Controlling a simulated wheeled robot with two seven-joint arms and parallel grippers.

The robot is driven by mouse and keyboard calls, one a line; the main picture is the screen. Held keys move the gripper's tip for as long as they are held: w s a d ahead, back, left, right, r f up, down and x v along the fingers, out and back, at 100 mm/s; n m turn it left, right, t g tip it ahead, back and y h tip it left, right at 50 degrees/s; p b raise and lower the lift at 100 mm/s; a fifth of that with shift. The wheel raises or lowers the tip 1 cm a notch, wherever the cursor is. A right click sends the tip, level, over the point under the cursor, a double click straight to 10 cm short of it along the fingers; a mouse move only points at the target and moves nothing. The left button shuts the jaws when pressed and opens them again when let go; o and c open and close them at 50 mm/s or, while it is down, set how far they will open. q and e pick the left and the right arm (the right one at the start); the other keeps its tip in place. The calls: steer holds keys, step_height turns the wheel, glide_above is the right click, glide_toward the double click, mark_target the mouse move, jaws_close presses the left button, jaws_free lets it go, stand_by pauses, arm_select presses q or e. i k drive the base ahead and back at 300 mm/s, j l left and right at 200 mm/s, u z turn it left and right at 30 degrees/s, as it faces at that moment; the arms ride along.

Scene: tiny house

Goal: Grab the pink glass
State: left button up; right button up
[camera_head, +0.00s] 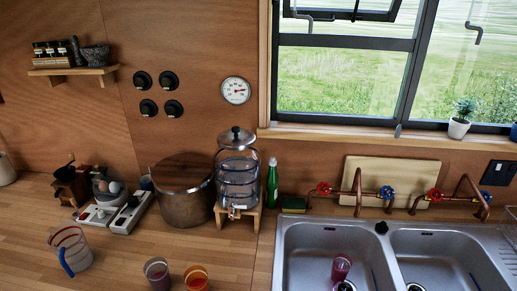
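A pink glass (341,267) is in the left basin of the steel double sink (290,246), near the bottom edge of the head view. It looks tilted or lying over near the drain. Two other glasses stand on the wooden counter left of the sink: a greyish-mauve one (157,273) and an orange one (196,279), both close to the bottom edge. Neither of my grippers shows in this view.
A copper faucet with red and blue knobs (357,192) rises behind the sink. A green bottle (272,184), a glass dispenser (238,180), a pot (184,200) and a striped jug (71,249) stand on the counter. The counter (125,254) is clear between jug and glasses.

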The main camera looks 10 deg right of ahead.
mark_target(341, 263)
steer(key=z, duration=1.1)
steer(key=i+l, duration=0.1)
steer(key=l, duration=0.5)
steer(key=i+l, duration=0.1)
steer(key=l, duration=0.5)
steer(key=i+u, duration=0.05)
